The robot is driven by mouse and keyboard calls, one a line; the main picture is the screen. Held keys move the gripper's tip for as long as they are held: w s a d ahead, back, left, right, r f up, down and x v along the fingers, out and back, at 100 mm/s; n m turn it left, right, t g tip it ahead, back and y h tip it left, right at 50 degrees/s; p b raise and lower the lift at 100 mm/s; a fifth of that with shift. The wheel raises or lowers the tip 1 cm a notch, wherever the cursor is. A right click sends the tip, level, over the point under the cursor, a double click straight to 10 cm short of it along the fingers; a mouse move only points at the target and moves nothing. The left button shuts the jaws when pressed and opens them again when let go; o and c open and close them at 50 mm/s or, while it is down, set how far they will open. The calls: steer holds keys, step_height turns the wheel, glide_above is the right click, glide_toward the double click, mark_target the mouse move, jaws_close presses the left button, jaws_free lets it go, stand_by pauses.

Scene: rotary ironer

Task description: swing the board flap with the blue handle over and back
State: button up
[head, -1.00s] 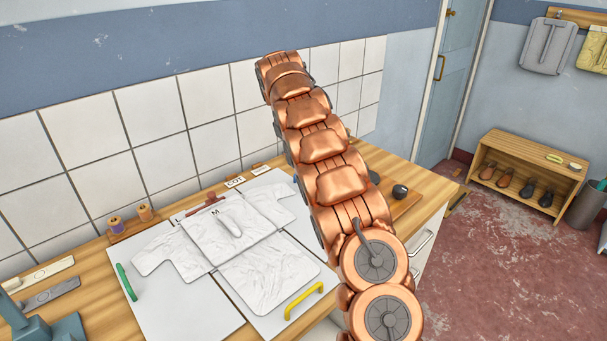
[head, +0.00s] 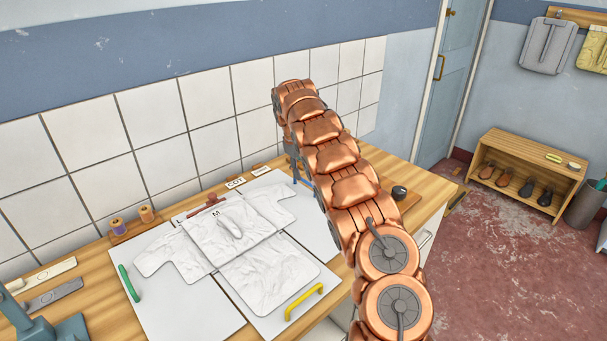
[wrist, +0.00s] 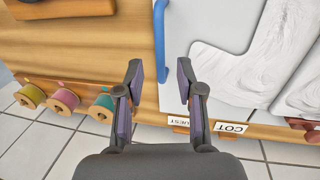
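The blue handle (wrist: 159,42) stands along the edge of a white board flap (wrist: 205,22) in the wrist view. In the head view only a bit of the blue handle (head: 304,182) shows beside my arm. A white shirt (head: 232,236) lies spread over the folding board, one sleeve on this flap. My gripper (wrist: 159,76) is open and empty. Its two fingers appear on either side of the handle's near end; I cannot tell their height above it.
A green handle (head: 129,282) is on the left flap and a yellow handle (head: 304,301) on the front one. Coloured thread spools (wrist: 65,100) stand on a wooden rack left of my gripper. A tiled wall (head: 200,110) runs behind the bench.

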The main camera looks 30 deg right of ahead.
steer(key=shift+d+f+p, duration=0.15)
steer(key=shift+f+p, duration=0.05)
steer(key=shift+f, duration=0.55)
steer(key=shift+d+f+p, duration=0.1)
steer(key=shift+f+p, duration=0.05)
steer(key=shift+f, duration=0.55)
jaws_close()
